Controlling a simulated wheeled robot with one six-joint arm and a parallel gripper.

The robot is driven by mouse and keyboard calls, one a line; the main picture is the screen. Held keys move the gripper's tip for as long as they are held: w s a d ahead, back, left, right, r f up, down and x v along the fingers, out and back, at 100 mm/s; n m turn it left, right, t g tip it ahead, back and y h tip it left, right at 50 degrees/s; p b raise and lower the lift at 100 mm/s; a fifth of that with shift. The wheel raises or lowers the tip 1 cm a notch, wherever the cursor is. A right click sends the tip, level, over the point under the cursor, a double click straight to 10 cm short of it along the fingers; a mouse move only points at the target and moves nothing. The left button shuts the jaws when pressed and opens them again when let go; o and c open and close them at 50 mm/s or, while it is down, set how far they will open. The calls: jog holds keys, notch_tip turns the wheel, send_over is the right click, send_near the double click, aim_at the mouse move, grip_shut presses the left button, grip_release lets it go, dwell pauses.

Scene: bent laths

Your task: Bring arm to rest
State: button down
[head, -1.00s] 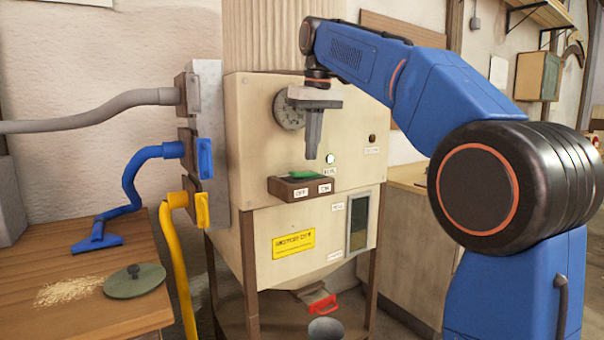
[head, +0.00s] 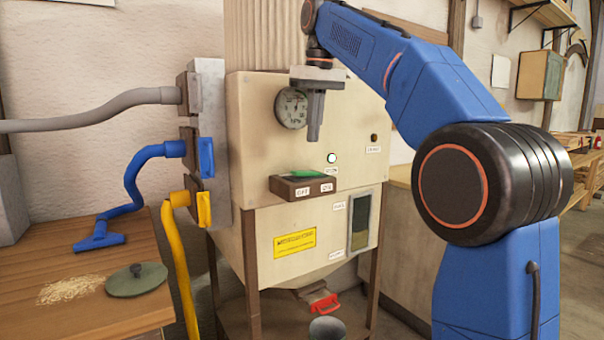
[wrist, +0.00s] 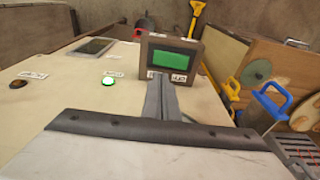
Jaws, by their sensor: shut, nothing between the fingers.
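My gripper (head: 315,138) is shut and empty, pointing down in front of the cream machine cabinet (head: 250,150). In the head view it hangs above and a little right of the switch box with a green rocker (head: 306,174). In the wrist view the closed fingers (wrist: 160,85) overlap the lower edge of that switch box (wrist: 193,77); I cannot tell how far apart they are.
A round gauge (head: 291,108) is just left of my gripper. Grey, blue (head: 129,190) and yellow (head: 179,262) hoses meet the cabinet's left side. A wooden table (head: 60,270) with shavings and a green lid (head: 136,281) stands at the left. A red handle (head: 325,304) is low down.

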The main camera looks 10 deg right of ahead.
jog(key=s+d+f+m+t, duration=0.1)
jog(key=s+d+f, duration=0.1)
jog(key=s+f, duration=0.9)
jog(key=s+d+f+m+t, duration=0.1)
jog(key=s+d+f, duration=0.1)
jog(key=s+f, duration=0.9)
jog(key=s+d+f+m+t, duration=0.1)
jog(key=s+d+f, duration=0.2)
jog(key=s+f, duration=0.8)
notch_tip(320, 180, down, 9)
jog(key=shift+s+f+m+h, duration=0.15)
jog(key=shift+f+m+h, duration=0.05)
jog(key=shift+m+h, duration=0.1)
